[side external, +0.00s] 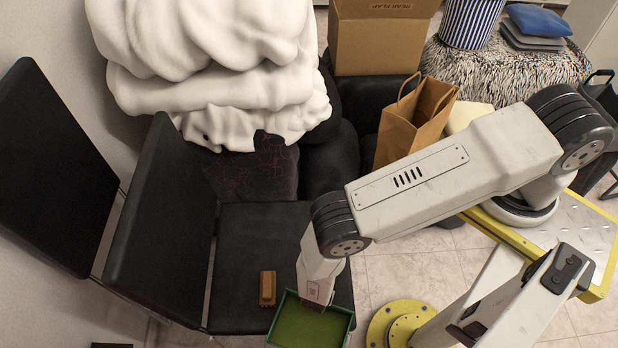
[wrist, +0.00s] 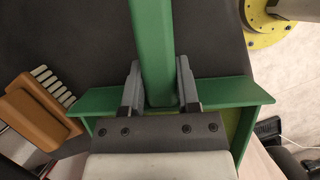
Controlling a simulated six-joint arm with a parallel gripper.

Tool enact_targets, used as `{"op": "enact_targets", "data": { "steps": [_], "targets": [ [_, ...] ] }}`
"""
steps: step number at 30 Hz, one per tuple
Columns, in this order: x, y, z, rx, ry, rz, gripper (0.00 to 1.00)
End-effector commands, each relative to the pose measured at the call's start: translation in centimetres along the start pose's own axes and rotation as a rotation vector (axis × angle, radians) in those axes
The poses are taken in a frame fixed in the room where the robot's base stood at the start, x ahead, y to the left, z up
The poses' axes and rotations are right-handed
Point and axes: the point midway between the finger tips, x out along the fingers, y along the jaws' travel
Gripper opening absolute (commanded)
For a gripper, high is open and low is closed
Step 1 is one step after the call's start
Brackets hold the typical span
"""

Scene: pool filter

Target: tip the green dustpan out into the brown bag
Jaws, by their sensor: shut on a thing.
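The green dustpan (side external: 290,330) is at the front edge of the black chair seat, at the bottom of the side view. My gripper (side external: 318,300) reaches down over it and hides its handle there. In the wrist view, the fingers of my gripper (wrist: 158,72) are on both sides of the dustpan's green handle (wrist: 153,30), shut on it. The pan looks about level; I cannot tell whether it rests on the seat or hangs just above. The brown bag (side external: 408,130) stands upright and open behind my arm, its lower part partly hidden.
A brown brush (side external: 267,288) lies on the chair seat (side external: 250,238) left of the dustpan; it also shows in the wrist view (wrist: 35,110). A cardboard box (side external: 378,42) is behind the bag. White bedding (side external: 220,70) is piled at the back. Tiled floor lies to the right.

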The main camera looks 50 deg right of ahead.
Motion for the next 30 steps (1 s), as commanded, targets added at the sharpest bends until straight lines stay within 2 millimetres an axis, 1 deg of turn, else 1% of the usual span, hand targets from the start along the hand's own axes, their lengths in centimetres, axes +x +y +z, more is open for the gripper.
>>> {"op": "enact_targets", "data": {
  "steps": [4,5,6,8,9,22,26,30],
  "targets": [
    [0.1,0.0,-0.1,0.001,0.0,0.0,0.0],
    [0.1,0.0,-0.1,0.001,0.0,0.001,0.47],
    [0.1,0.0,-0.1,0.001,0.0,0.001,0.59],
    [0.1,0.0,-0.1,0.001,0.0,0.0,0.79],
    [0.1,0.0,-0.1,0.001,0.0,0.0,0.82],
    [-0.1,0.0,-0.1,0.0,0.0,0.0,0.82],
    [-0.7,0.1,-0.1,0.0,0.001,0.001,0.82],
    [-1.8,0.1,-0.1,0.001,0.001,0.001,0.82]
  ]
}}
